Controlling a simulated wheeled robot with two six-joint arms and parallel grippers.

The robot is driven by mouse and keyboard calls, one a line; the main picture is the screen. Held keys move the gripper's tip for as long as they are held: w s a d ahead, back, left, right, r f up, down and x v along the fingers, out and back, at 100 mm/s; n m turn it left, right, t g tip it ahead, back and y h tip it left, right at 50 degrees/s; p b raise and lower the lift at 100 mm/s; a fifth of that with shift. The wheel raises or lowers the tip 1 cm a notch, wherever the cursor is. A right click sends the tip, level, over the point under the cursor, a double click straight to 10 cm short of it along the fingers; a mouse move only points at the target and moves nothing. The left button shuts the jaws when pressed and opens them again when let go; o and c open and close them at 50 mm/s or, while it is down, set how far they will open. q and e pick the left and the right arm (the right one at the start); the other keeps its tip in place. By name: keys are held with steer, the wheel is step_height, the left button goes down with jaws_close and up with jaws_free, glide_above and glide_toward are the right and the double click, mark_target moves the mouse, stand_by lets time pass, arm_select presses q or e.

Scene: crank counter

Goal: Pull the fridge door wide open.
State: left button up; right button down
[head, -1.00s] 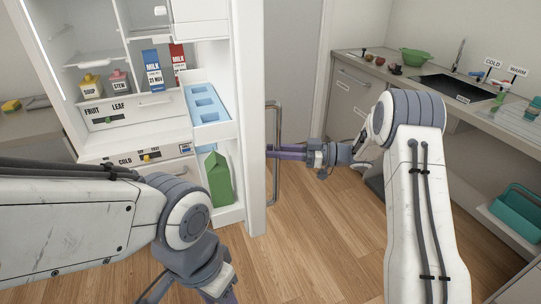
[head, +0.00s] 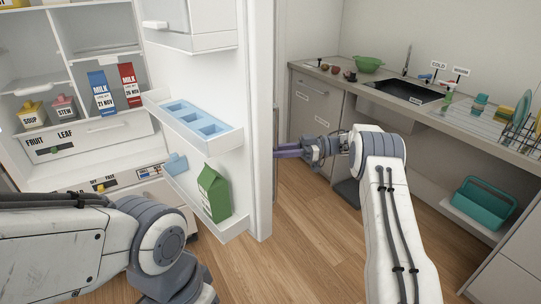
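The fridge door (head: 258,90) stands open, its inner side with shelves facing me. Its door bins hold a blue egg-tray-like insert (head: 196,119) and a green carton (head: 212,192). My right gripper (head: 284,150) is at the door's outer side, at the height of the door handle (head: 276,122). Its purple fingers run up to the handle; the tips are partly hidden behind the door edge, so I cannot tell whether they are closed on it. My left arm crosses the lower left; its gripper is out of frame.
Inside the fridge (head: 60,45) are milk cartons (head: 101,93), soup and stew tubs and a drawer. A counter (head: 440,115) with a sink (head: 405,93) runs along the right, with a teal caddy (head: 482,203) on a shelf below. The wooden floor (head: 310,235) between is clear.

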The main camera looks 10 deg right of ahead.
steer(key=shift+w+d, duration=0.25)
steer(key=shift+d, duration=0.15)
steer(key=c, duration=0.7)
jaws_free()
steer(key=shift+s+d+b, duration=0.15)
steer(key=shift+d+b, duration=0.55)
steer(key=shift+d, duration=3.1)
